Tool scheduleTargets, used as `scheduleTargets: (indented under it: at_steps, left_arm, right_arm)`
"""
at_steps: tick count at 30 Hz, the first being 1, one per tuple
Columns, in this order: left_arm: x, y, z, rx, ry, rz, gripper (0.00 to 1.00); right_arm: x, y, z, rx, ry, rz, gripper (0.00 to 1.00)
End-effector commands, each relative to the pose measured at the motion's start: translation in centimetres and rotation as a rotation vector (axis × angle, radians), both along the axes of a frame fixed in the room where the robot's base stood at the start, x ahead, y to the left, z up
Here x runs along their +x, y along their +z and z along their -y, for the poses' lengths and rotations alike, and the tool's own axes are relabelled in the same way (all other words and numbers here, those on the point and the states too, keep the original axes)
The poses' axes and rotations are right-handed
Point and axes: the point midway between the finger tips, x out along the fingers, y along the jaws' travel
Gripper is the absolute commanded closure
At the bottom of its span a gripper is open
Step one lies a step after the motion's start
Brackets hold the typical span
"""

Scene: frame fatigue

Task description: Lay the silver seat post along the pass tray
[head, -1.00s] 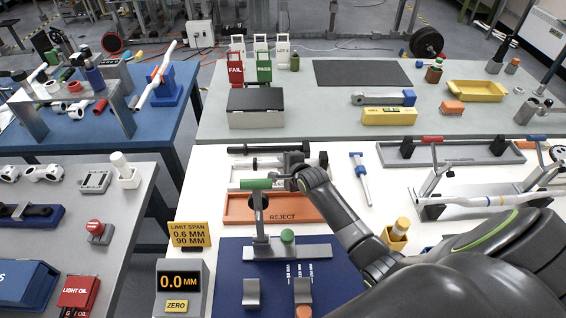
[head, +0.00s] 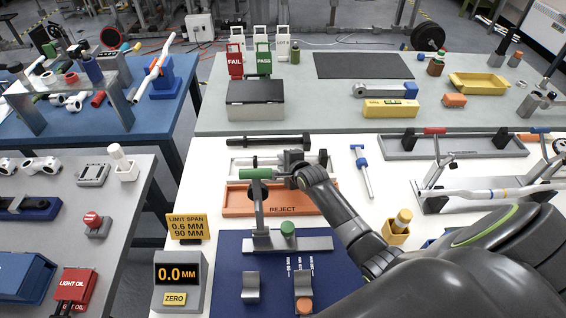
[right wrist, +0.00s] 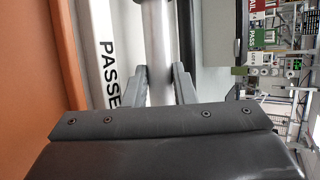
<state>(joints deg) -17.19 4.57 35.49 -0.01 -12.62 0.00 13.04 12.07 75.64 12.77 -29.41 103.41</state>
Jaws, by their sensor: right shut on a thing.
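The silver seat post (head: 264,161) lies lengthwise along the white pass tray (head: 233,170), which stands behind the orange reject tray. My right gripper (head: 287,162) is over the tray and shut on the post. In the right wrist view the post (right wrist: 158,45) is between the two fingers of my right gripper (right wrist: 160,88). It runs parallel to the pass tray's wall (right wrist: 104,35) with its PASSED lettering. I cannot tell whether the post touches the tray floor. My left gripper is not in view.
The orange reject tray (head: 240,203) lies in front of the pass tray. A black post (head: 265,142) lies just behind it.

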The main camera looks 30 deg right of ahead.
Motion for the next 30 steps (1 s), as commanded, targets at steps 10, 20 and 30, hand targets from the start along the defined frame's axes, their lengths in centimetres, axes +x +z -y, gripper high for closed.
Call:
scheduleTargets:
  at_steps: [10, 20, 30]
  left_arm:
    - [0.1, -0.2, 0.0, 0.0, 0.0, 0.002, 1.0]
    - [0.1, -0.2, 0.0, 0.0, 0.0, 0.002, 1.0]
    - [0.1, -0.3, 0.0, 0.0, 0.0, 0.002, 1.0]
  right_arm:
    - [0.1, -0.4, 0.0, 0.0, 0.0, 0.003, 0.74]
    - [-0.1, -0.7, 0.0, 0.002, -0.001, -0.004, 0.51]
    - [-0.3, -1.0, -0.1, 0.004, -0.001, -0.013, 0.51]
